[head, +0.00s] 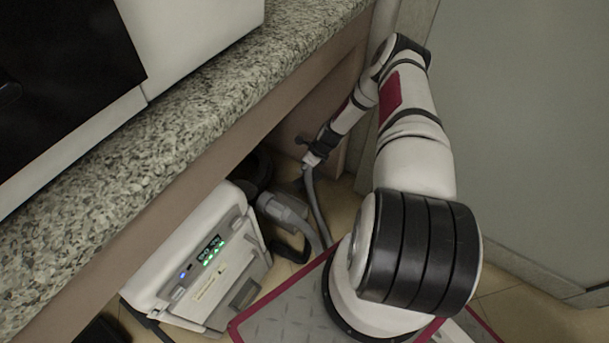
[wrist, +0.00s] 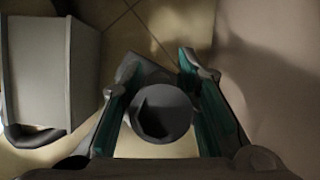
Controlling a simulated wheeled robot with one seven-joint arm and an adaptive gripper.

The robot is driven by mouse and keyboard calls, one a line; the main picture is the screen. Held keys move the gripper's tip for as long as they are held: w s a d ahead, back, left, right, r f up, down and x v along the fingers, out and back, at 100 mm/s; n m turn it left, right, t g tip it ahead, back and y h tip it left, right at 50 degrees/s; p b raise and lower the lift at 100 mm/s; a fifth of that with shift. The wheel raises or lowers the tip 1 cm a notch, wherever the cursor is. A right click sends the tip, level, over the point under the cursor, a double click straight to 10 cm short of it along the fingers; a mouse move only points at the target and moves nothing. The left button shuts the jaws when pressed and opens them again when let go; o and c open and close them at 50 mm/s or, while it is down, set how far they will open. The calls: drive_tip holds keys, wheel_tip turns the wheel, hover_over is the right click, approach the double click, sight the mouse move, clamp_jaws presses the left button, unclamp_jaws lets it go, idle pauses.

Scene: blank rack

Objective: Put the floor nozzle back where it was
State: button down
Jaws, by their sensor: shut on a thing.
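My gripper (wrist: 158,72) is shut on the floor nozzle (wrist: 163,112), a grey piece. Its round neck with a dark opening faces the wrist camera between the teal finger pads, and a wider grey part shows behind it. In the head view my gripper (head: 308,158) is low under the counter, beyond the white machine. The nozzle is small there and hard to tell from the grey hose beside it. The place where it was cannot be made out for sure.
The white machine (head: 205,265) with a lit display stands on the floor under the granite counter (head: 180,125). A grey hose (head: 318,205) curves beside it. A pale box (wrist: 40,75) is left in the wrist view. A brown panel (head: 325,90) lies close behind my arm.

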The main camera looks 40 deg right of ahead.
wheel_tip(320, 180, down, 4)
drive_tip(key=shift+f+b, duration=0.1)
drive_tip(key=shift+b, duration=0.85)
drive_tip(key=c, duration=1.2)
unclamp_jaws()
drive_tip(key=p+v, duration=0.5)
drive_tip(key=v, duration=0.7)
drive_tip(key=shift+s, duration=0.1)
